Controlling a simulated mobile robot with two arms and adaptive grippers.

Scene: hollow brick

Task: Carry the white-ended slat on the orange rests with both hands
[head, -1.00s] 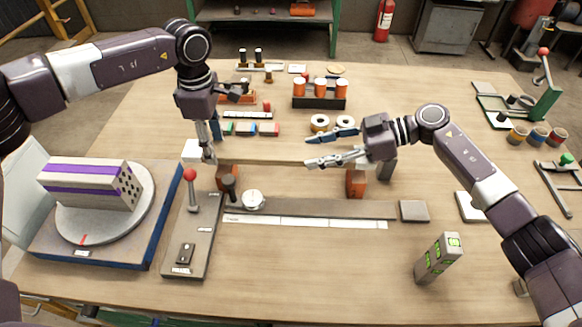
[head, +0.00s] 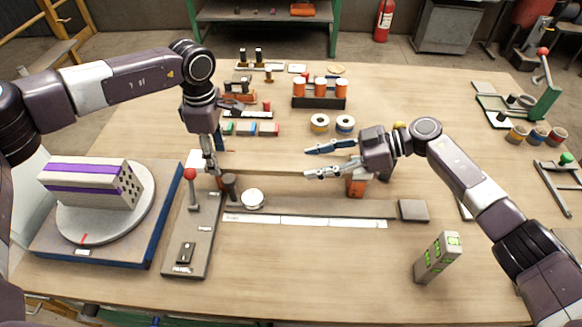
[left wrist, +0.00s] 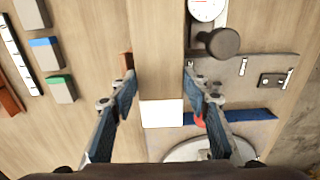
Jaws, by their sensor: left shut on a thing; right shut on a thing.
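The slat (head: 265,172) is a long, pale wooden board lying left to right across the table's middle. Its white end (left wrist: 162,114) points toward me in the left wrist view. My left gripper (head: 212,165) is shut across the slat near that end, one finger on each side. My right gripper (head: 330,160) is shut on the slat's right part and hides its right end. One orange rest (head: 357,187) shows below the right gripper. The other orange rest (left wrist: 125,62) is mostly hidden by the slat. I cannot tell whether the slat touches the rests.
A lever panel (head: 193,240) and a grey bar with a white rule (head: 305,222) lie just in front of the slat. A turntable (head: 105,215) bearing a striped block stands left. Tape rolls (head: 320,123) lie behind. A level block (head: 437,258) stands front right.

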